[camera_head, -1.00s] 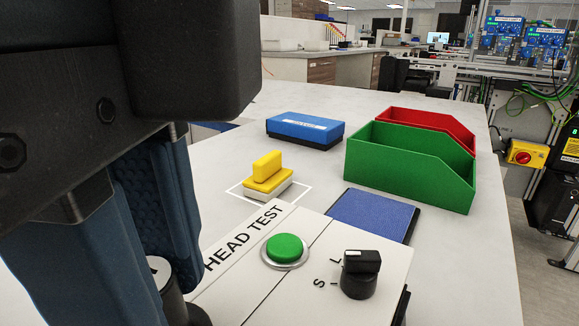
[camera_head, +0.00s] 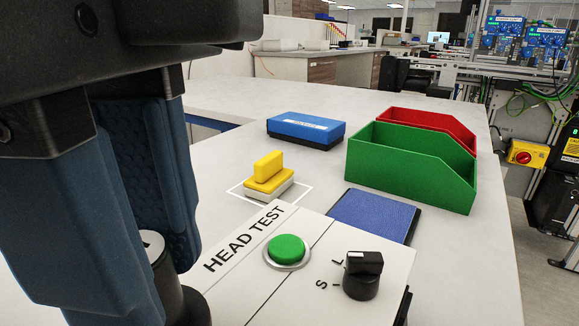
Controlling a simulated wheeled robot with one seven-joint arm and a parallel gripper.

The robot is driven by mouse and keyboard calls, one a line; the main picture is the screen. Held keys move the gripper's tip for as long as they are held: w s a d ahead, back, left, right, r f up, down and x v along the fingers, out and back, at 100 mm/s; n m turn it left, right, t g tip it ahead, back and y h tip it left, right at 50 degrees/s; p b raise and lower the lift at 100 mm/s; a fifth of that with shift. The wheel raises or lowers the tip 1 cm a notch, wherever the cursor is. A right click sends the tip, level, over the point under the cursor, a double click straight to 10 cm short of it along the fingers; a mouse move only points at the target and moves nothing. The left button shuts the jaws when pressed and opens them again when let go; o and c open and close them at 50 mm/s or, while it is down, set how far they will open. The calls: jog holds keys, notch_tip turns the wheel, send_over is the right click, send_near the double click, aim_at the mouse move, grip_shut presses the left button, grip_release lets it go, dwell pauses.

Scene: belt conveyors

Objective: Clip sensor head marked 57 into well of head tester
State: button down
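The head tester (camera_head: 330,262) is a pale box marked HEAD TEST, with a green button (camera_head: 287,250) and a black S/L knob (camera_head: 362,275). My gripper (camera_head: 150,270), with two blue fingers, is at the lower left beside the tester. A dark cylinder with a silvery top (camera_head: 172,285) stands between or just behind the finger ends, partly hidden by the near finger. I cannot tell whether it is the sensor head, part of the well, or both, or whether the fingers touch it. No number 57 is readable.
A yellow-and-white block (camera_head: 268,178) sits in a white outlined square. Behind it is a blue-lidded box (camera_head: 305,128). A green bin (camera_head: 408,170) and a red bin (camera_head: 430,122) stand at right, near a blue pad (camera_head: 374,215).

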jog(key=shift+w+a+r+p, duration=0.2)
jog(key=shift+r+p, duration=0.45)
jog(key=shift+r, duration=0.05)
jog(key=shift+r+p, duration=1.2)
jog(key=shift+r, duration=0.9)
jog(key=shift+s+d, duration=0.1)
